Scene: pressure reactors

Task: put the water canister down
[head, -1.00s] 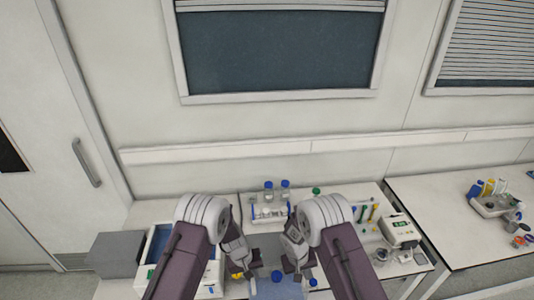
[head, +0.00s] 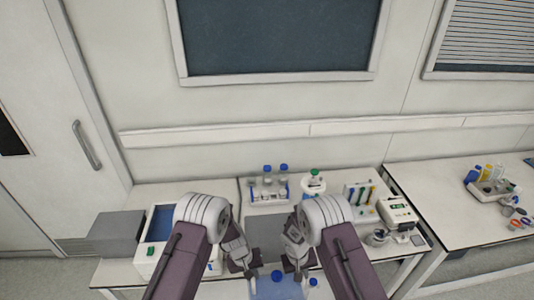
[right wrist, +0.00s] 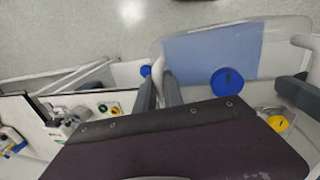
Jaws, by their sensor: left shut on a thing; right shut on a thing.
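The water canister (head: 278,290) is a translucent blue body with a blue cap, low in the middle of the head view and partly cut off by its lower edge. The right wrist view shows its blue body (right wrist: 208,55), large blue cap (right wrist: 227,82) and white side handles. My left gripper (head: 250,273) is shut on the canister at its left side. My right gripper (head: 299,274) is shut on the canister at its right side; its fingers (right wrist: 160,92) close on a white handle in the right wrist view. The canister's underside is hidden.
Behind the canister, a grey patch of bench (head: 268,238) is clear. A rack with blue-capped bottles (head: 269,190), a green-capped vessel (head: 314,184) and a small device with a display (head: 397,212) stand behind and to the right.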

